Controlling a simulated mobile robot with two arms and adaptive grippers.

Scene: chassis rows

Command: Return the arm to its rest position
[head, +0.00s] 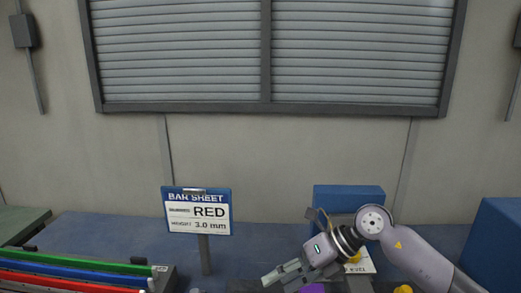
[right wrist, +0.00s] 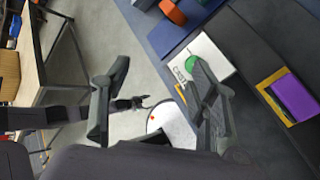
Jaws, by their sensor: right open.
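My right gripper (head: 283,272) is at the end of the arm that comes in from the right in the head view, low over the front of the blue bench. In the right wrist view its two fingers (right wrist: 155,75) stand wide apart. Grey floor and part of a dark thin object show between them, and no held object shows. My left gripper is in neither view.
A sign (head: 198,212) reading RED, 3.0 mm stands on the bench. Green, blue and red bars (head: 75,272) lie at left. Blue boxes (head: 345,198) stand behind and right of the arm. A purple block (right wrist: 295,97) sits in a yellow-edged holder.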

